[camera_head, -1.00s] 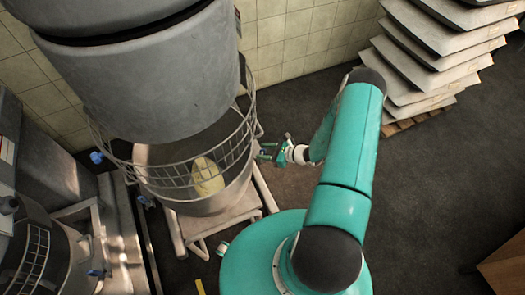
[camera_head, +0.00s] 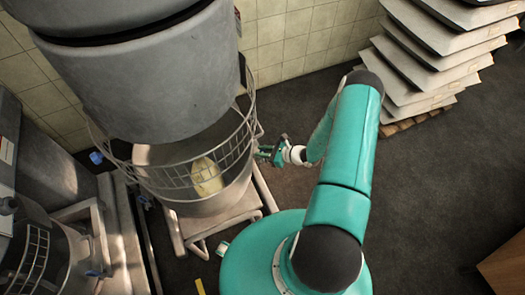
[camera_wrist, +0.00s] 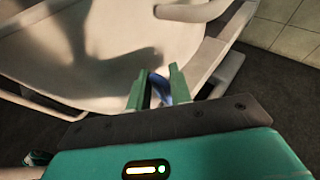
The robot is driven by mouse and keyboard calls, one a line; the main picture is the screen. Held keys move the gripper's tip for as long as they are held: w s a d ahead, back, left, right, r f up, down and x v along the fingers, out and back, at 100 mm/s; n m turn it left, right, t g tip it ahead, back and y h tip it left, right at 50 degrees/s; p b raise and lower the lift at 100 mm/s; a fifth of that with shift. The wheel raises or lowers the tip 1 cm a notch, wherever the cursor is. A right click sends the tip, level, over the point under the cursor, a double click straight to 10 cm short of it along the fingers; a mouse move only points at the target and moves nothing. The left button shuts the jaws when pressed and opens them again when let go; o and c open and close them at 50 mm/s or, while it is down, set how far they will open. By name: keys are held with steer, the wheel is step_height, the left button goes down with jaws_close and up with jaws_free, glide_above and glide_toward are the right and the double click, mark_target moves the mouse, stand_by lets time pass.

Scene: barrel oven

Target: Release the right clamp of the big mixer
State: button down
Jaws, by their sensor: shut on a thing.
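The big mixer (camera_head: 150,75) is a large grey machine at the upper left of the head view. Its steel bowl (camera_head: 215,200) sits below a wire guard (camera_head: 180,178). My gripper (camera_head: 262,153) is at the right side of the bowl rim. In the wrist view, my gripper's green fingers (camera_wrist: 155,90) are shut around a small blue clamp handle (camera_wrist: 158,90) beside the pale bowl wall (camera_wrist: 105,45). The fingers hide most of the handle, and it cannot be made out in the head view.
A pale lump of dough (camera_head: 206,177) lies in the bowl. The bowl rests on a light metal stand (camera_head: 215,222). A smaller mixer (camera_head: 45,260) stands at the lower left.

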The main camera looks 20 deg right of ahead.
steer(key=s+f+n+t+y, duration=0.5)
steer(key=s+n+t+y, duration=0.1)
steer(key=n, duration=0.4)
steer(key=shift+s+f+y, duration=0.2)
steer(key=shift+s+y, duration=0.6)
steer(key=shift+y, duration=0.3)
steer(key=shift+n, duration=0.3)
